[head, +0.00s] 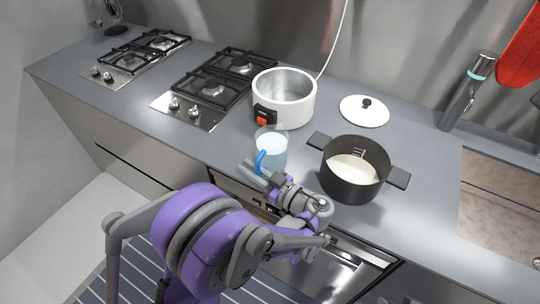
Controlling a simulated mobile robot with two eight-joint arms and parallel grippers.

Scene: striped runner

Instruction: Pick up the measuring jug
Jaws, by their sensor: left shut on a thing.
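The measuring jug (272,146) is a pale, clear blue vessel with a bright blue handle. It is at the counter's front edge, between the white cooker and the black pot. My left gripper (259,172) reaches it from the front and is shut on the jug at its handle side. The fingers partly hide the jug's lower part, so I cannot tell whether its base touches the counter. My right gripper is not in view.
A white cooker (284,112) stands just behind the jug. A black pot (347,186) with white contents stands close on its right. A white lid (364,111) lies behind the pot. Gas hobs (211,86) are at left. A grey flask (461,100) stands at back right.

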